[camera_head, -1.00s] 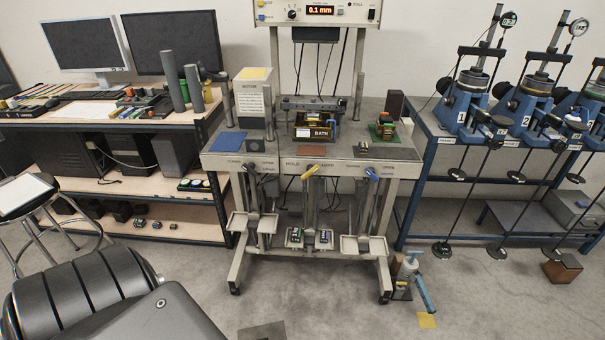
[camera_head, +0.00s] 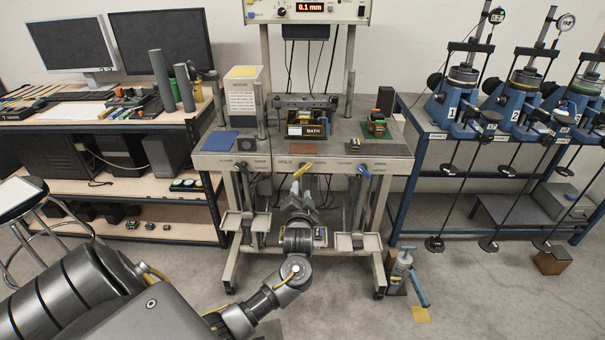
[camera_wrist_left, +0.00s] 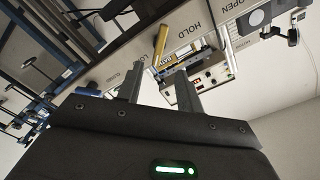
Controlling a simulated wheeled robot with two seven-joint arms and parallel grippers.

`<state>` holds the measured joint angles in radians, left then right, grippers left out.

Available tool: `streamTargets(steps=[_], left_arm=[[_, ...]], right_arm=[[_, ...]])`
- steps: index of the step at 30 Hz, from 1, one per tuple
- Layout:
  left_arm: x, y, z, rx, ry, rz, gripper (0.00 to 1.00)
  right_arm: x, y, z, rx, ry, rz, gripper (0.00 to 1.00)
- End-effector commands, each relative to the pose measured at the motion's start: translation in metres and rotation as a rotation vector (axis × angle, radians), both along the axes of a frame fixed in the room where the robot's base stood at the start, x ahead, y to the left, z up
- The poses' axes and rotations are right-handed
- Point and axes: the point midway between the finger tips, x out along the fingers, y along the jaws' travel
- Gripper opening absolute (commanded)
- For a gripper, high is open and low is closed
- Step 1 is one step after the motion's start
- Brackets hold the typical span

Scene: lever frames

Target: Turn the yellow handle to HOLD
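The yellow handle (camera_head: 301,171) is on the middle of the front panel, below the BATH box. The HOLD label lies to its left in the head view, with another label to its right. In the left wrist view the yellow handle (camera_wrist_left: 160,40) lies beyond my fingertips, beside the word HOLD (camera_wrist_left: 188,29). My left gripper (camera_head: 302,187) is just below and in front of the handle. Its two fingers (camera_wrist_left: 160,72) stand apart with nothing between them, and I see no contact with the handle. My right gripper is not in view.
A dark handle (camera_head: 244,168) sits to the left on the panel and a blue handle (camera_head: 363,171) to the right. Trays (camera_head: 358,241) hang below. A desk with monitors stands left, a blue bench (camera_head: 470,139) right. Open floor lies in front.

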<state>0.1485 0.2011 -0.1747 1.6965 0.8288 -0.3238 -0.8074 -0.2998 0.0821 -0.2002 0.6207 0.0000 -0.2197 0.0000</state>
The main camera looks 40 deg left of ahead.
Motion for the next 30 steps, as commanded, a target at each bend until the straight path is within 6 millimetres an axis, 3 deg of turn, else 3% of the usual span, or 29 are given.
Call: streamTargets(steps=[18,30], left_arm=[[0.076,0.057,0.0,0.001,0.002,-0.001,0.36],[0.085,0.064,-0.001,-0.001,0.001,-0.001,0.36]], right_arm=[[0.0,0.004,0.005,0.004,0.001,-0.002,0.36],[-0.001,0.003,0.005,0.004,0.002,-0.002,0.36]])
